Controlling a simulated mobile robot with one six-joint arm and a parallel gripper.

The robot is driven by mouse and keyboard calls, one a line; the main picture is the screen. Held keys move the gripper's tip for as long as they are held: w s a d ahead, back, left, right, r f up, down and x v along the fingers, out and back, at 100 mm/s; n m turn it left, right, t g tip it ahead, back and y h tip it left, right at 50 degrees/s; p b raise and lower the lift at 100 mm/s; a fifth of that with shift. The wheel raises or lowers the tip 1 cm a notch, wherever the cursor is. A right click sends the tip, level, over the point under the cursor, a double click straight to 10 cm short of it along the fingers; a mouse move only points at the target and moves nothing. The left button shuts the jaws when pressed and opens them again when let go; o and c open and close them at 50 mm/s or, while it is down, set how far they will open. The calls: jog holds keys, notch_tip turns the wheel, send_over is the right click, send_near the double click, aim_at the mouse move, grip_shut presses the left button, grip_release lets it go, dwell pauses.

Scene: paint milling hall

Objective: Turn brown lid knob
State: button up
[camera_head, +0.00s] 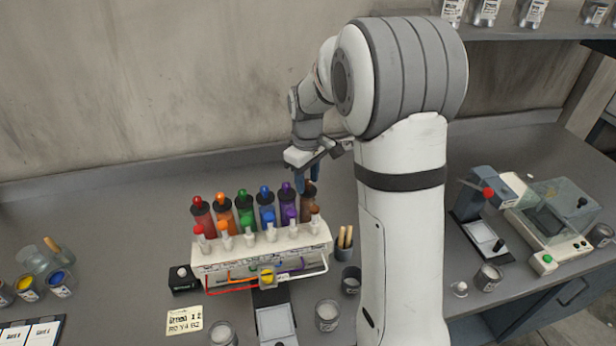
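The brown bottle (311,207) stands upright at the right end of a row of coloured bottles in a white dispenser rack (215,258). Its lid knob (309,187) is partly hidden behind my gripper's fingers. My gripper (308,179) points down from my arm at the top of the brown bottle, beside or around the knob. The fingers look dark blue and small. I cannot tell whether they touch the knob or how far apart they are.
The purple bottle (288,202) with its lid stands just left of the brown one. A dark cup with wooden sticks (345,245) stands to the right of the rack. My arm covers the counter further right. A balance (547,220) stands at the far right.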

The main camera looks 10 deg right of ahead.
grip_shut()
jog(key=shift+m, duration=0.3)
jog(key=m+b, duration=0.2)
jog(key=m, duration=0.2)
jog(key=shift+f, duration=0.1)
jog(key=m+b, duration=0.1)
jog(key=m, duration=0.4)
dwell(0.5)
jog(key=shift+o, duration=0.4)
grip_release()
